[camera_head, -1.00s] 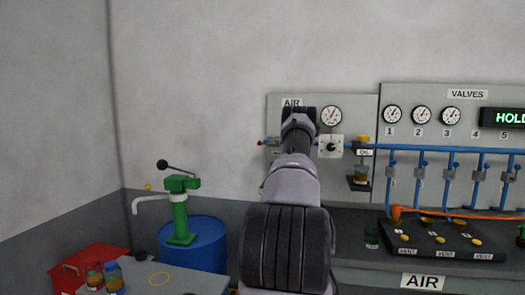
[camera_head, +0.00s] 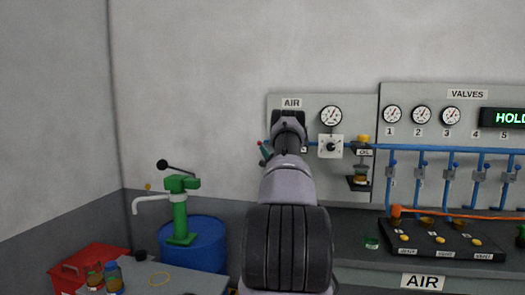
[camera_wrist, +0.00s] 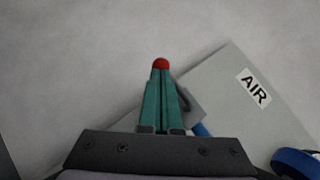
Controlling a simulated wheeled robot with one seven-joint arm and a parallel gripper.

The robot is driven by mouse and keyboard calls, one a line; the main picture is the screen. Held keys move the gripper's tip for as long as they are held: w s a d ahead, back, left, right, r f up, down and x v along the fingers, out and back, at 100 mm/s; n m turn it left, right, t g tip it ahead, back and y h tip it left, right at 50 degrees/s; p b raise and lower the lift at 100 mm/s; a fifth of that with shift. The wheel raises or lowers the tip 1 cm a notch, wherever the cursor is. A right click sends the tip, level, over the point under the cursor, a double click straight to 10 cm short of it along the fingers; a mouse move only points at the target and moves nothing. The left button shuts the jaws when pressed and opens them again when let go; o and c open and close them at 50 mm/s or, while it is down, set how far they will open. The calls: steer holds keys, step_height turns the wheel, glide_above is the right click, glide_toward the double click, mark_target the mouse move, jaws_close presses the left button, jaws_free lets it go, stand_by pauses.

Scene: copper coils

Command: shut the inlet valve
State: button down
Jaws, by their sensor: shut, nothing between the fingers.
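The inlet valve is on the left of the AIR panel, mostly hidden by my arm in the head view. A small red tip (camera_head: 261,143), which looks like its lever end, shows left of my wrist. In the wrist view, a red knob (camera_wrist: 160,63) sits right at the tips of my gripper (camera_wrist: 160,78). The green fingers are together and hold nothing. The grey valve body (camera_wrist: 190,103) shows partly behind them, on the right. The lever between knob and body is largely hidden, and I cannot tell whether fingers and knob touch.
The AIR panel (camera_head: 360,105) carries a gauge (camera_head: 331,116), a regulator knob (camera_head: 330,146) and an oil cup (camera_head: 361,174). Right of it is the valve board (camera_head: 430,98). A green pump (camera_head: 180,210) stands on a blue drum (camera_head: 205,243) at lower left. The wall above is clear.

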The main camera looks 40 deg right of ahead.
steer(key=shift+w+d+r, duration=0.1)
steer(key=shift+w+r, duration=0.2)
steer(key=shift+w, duration=0.15)
steer(key=shift+w+r+m+h, duration=0.1)
steer(key=shift+r+m+h, duration=0.15)
steer(key=shift+m+h, duration=0.45)
step_height(320, 180, up, 6)
steer(key=s+d+m+g+h, duration=0.1)
steer(key=m+g+h, duration=0.6)
steer(key=m+h, duration=0.9)
steer(key=m, duration=0.4)
steer(key=shift+s+r, duration=0.2)
